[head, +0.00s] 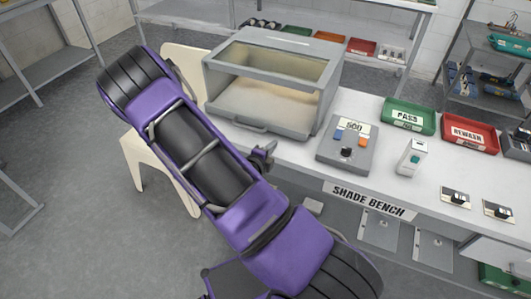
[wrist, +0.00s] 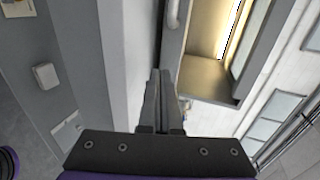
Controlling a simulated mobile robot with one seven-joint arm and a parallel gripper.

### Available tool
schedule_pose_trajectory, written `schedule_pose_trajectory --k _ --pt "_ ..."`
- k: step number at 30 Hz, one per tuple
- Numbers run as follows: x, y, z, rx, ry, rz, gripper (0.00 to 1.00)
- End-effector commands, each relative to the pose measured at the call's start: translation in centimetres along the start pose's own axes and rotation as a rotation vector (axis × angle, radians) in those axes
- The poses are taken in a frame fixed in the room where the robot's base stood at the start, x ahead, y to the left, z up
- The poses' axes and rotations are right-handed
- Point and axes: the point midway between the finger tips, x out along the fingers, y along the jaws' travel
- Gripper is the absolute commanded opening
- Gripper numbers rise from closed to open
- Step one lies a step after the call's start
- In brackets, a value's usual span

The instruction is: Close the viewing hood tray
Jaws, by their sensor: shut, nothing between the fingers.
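The grey viewing hood (head: 328,98) stands on the bench, its open front showing a lit, cream interior. Its tray (head: 222,113) is at the bottom of the front, with a bar handle (head: 250,127) along its front edge. I cannot tell exactly how far the tray sticks out. My gripper (head: 268,148) is shut and empty, just in front of the bench, right of and below the handle in the head view. In the wrist view the shut fingers (wrist: 160,76) point toward the hood (wrist: 205,82), with a light bar (wrist: 173,14), probably the handle, ahead of them, apart from the fingertips.
A green PASS tray (head: 408,116), a red REWASH tray (head: 468,133) and a small white device (head: 412,157) stand farther right. A cream chair (head: 136,160) is behind my arm at left.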

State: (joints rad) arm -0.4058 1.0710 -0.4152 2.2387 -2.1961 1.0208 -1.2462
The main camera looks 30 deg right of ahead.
Motion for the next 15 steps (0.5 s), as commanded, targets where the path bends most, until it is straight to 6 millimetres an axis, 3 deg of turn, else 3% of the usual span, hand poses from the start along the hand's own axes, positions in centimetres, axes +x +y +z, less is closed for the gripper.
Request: schedule_pose_trajectory --k 6,15 --pt "3.8 -0.7 -0.1 0.002 0.001 -0.001 0.0" --pt "5.5 -1.2 0.0 0.0 -0.001 0.0 0.0"
